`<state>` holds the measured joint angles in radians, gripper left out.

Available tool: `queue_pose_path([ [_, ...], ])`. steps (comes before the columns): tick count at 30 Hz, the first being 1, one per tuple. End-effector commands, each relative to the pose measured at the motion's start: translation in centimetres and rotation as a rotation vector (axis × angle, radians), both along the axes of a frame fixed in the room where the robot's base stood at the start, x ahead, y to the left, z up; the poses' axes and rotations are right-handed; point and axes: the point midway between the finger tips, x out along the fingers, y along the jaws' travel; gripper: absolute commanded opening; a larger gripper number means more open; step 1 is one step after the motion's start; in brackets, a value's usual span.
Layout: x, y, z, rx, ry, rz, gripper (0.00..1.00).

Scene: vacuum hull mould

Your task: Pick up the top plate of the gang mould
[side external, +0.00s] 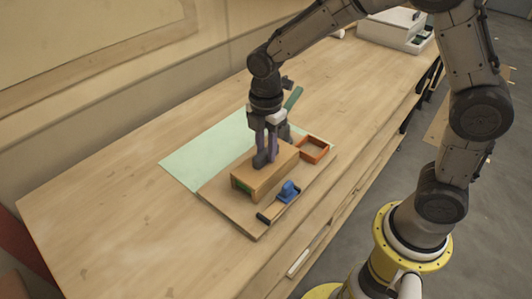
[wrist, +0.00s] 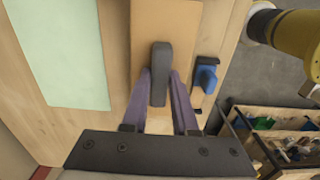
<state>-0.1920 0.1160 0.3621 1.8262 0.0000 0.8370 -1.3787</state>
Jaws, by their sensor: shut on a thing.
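The gang mould is a tan wooden box (side external: 246,187) on a wooden board, with something green showing in its near end. Its flat tan top plate (side external: 280,160) also fills the upper middle of the wrist view (wrist: 165,20). A dark grey upright grip (wrist: 160,72) stands on the plate. My gripper (side external: 265,160) points down over the plate, its purple-grey fingers (wrist: 160,88) shut on the grey grip from both sides. I see no clear gap between plate and box. The fingers partly hide the grip in the side view.
The wooden board (side external: 222,200) overlaps a pale green mat (side external: 190,162). An orange frame (side external: 314,149) lies behind the box, and a blue block (side external: 288,192) with a dark bar sits beside it. A green cylinder (side external: 293,97) is behind my gripper. The left bench is clear.

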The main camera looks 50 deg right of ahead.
Motion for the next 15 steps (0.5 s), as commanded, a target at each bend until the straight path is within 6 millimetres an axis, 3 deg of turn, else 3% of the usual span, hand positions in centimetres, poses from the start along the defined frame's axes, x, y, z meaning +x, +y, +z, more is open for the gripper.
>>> queue_pose_path([
  [10, 0.1, 0.0, 3.4, 0.001, -0.007, 0.000, 0.00],
  [15, -2.3, -0.4, 6.1, 0.002, -0.008, 0.000, 0.00],
])
